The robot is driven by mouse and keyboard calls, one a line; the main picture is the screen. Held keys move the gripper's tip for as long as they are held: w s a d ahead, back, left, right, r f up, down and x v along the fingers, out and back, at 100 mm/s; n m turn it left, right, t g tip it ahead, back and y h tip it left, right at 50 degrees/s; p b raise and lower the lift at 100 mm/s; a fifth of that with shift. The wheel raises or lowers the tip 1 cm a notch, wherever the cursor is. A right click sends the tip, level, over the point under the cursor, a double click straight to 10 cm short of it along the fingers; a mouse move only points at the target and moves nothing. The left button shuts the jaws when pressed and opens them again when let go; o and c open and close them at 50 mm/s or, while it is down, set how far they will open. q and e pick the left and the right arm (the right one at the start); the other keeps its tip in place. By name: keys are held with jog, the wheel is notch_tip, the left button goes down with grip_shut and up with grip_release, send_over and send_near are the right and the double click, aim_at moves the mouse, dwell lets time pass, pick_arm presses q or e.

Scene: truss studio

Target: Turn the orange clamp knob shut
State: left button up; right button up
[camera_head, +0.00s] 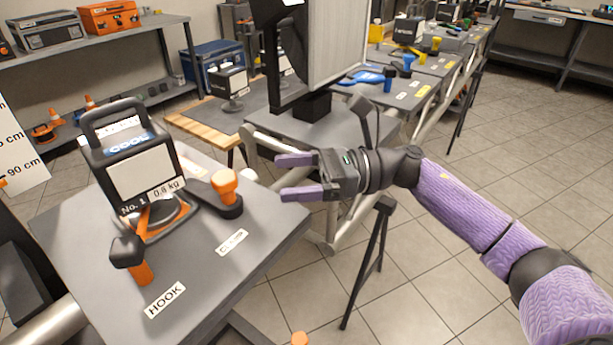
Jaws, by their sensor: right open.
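The orange clamp knob (223,183) stands upright on a dark clamp arm on the grey table plate (200,285), just behind the "CLAMP" label (232,243). My right gripper (282,177) comes in from the right with its two purple fingers apart and nothing between them. Its fingertips point left, a short way to the right of the knob and apart from it. My left gripper is not in view.
An orange-handled hook part (138,265) sits near the "HOOK" label (165,298). A tripod (370,255) stands on the floor.

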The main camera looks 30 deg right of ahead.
jog(key=shift+s+d+b, duration=0.3)
jog(key=shift+s+d, duration=0.25)
jog(key=shift+d, duration=0.15)
jog(key=v, duration=1)
